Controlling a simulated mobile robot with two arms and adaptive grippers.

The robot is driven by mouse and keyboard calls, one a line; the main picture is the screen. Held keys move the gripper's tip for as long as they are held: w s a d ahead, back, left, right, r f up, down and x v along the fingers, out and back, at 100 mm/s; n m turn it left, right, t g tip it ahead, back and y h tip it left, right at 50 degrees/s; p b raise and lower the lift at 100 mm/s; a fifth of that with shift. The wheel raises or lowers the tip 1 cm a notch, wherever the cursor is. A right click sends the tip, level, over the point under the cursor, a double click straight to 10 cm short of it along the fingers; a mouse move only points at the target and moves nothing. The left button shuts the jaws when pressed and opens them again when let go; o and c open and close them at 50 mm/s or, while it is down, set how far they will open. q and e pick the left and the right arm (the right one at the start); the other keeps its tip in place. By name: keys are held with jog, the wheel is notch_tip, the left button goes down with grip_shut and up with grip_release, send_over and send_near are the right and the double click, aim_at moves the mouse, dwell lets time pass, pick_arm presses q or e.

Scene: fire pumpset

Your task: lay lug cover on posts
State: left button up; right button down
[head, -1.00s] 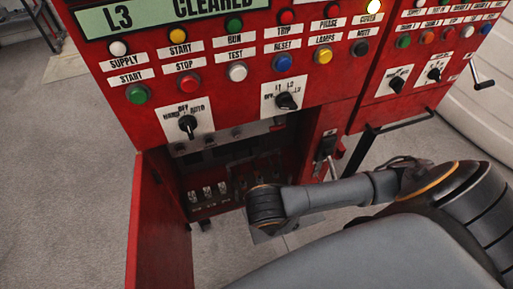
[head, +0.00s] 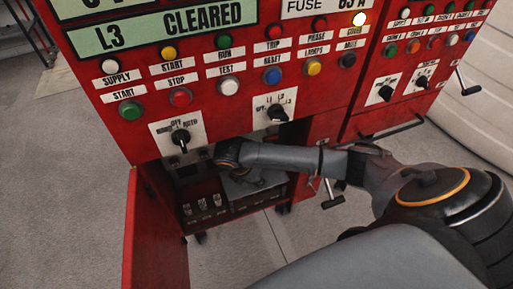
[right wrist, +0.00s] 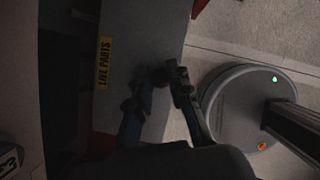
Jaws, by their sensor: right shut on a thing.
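The lug cover (right wrist: 145,35) is a flat grey plate with a yellow "LIVE PARTS" label in the right wrist view. My right gripper (right wrist: 158,92) is shut on it near its lower part. In the head view, my right arm reaches from the right into the open lower bay of the red cabinet. A grey plate (head: 240,188), apparently the cover, shows under the wrist there. The posts cannot be made out; the arm, plate and shade hide the bay's inside. I cannot tell whether the cover touches anything. My left gripper is not in view.
The red panel (head: 140,135) with buttons and rotary switches overhangs the bay. An open red door (head: 155,235) stands at the bay's left. Several small fuse-like parts (head: 203,208) sit inside at left. A black handle (head: 333,197) projects right of the bay.

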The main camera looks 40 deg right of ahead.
aim_at(256, 185)
notch_tip(256, 185, down, 3)
jog(key=shift+s+f, duration=0.1)
jog(key=shift+w+f, duration=0.25)
jog(key=shift+f, duration=0.3)
jog(key=c, duration=1.2)
grip_release()
jog(key=shift+r, duration=0.1)
jog(key=v, duration=0.7)
jog(key=shift+a+r, duration=0.1)
jog(key=shift+r, duration=0.1)
